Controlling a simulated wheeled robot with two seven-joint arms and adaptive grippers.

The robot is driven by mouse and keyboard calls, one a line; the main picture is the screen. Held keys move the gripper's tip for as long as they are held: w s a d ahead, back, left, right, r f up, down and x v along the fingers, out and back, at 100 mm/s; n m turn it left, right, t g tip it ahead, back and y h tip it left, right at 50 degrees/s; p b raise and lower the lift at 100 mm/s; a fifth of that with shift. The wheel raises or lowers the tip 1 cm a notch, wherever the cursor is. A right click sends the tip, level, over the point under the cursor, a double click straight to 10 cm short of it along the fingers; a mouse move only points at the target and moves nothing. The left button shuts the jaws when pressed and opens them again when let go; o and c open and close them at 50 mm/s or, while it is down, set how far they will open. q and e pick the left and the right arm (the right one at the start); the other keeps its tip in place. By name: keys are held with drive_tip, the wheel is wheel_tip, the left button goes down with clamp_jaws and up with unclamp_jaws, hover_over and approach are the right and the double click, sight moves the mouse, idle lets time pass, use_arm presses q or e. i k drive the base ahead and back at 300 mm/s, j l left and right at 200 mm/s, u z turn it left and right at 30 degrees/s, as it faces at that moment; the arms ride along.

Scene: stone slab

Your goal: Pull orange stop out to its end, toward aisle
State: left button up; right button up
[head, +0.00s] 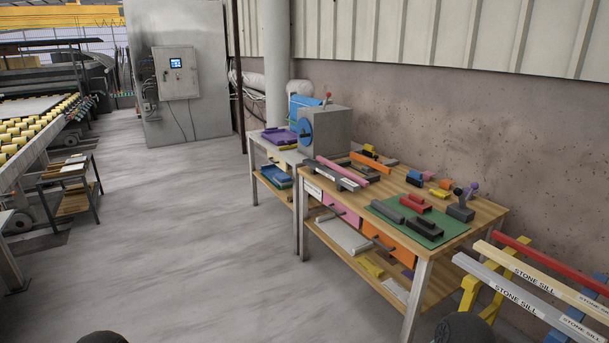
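An orange panel (398,246) sits under the top of the near wooden workbench (325,193), on its aisle side. A dark grey bar (376,243), perhaps a handle, shows at its left part. I cannot tell how far the panel stands out. An orange bar (370,161) also lies on the benchtop toward the back, so I cannot tell for sure which orange piece is the stop. Neither of my grippers is in view.
A pink panel (342,209) is left of the orange one. A green mat (422,232) holds dark and red pieces. The grey aisle floor (190,220) left of the bench is clear.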

sight(375, 162)
drive_tip(key=i+z, duration=0.1)
drive_tip(key=i, duration=0.55)
drive_tip(key=i+j+z, duration=0.1)
drive_tip(key=i, duration=0.5)
drive_tip(key=i+j+z, duration=0.1)
drive_tip(key=i, duration=0.55)
drive_tip(key=j, duration=0.1)
